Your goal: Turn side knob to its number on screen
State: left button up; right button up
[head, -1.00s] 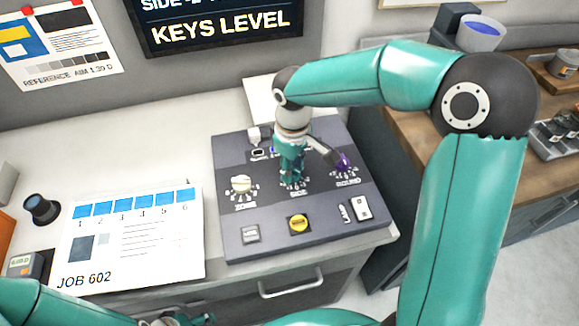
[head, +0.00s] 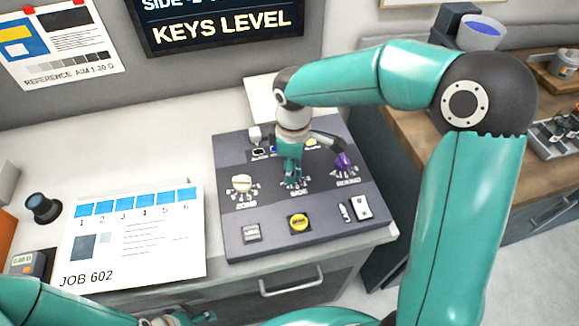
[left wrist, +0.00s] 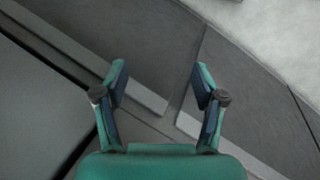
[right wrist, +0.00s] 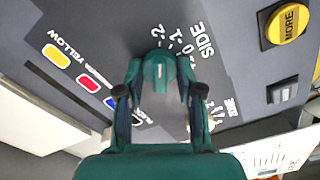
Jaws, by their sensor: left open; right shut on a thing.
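The side knob (right wrist: 158,68), a round teal knob with a pale mark, sits on the dark panel (head: 240,222) beside the printed word SIDE and a number scale. In the right wrist view it is between the fingertips of my right gripper (right wrist: 158,84), which is shut on it. In the head view my right gripper (head: 291,178) points down at the panel's middle and hides the knob. The screen (head: 215,22) is cut by the top edge; it reads SIDE, apparently -2, above KEYS LEVEL. My left gripper (left wrist: 160,85) is open and empty above a grey surface.
A cream knob (head: 242,184) is left of my right gripper and a purple knob (head: 344,162) is right of it. A yellow MORE button (head: 299,223) is in front. The JOB 602 sheet (head: 135,235) lies left of the panel.

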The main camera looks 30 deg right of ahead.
jog(key=shift+w+r, duration=0.15)
jog(key=shift+w, duration=0.05)
jog(key=o, duration=1.2)
jog(key=shift+d, duration=0.1)
jog(key=shift+c, duration=0.2)
jog(key=shift+s, duration=0.1)
notch_tip(320, 180, up, 12)
jog(key=shift+f, duration=0.2)
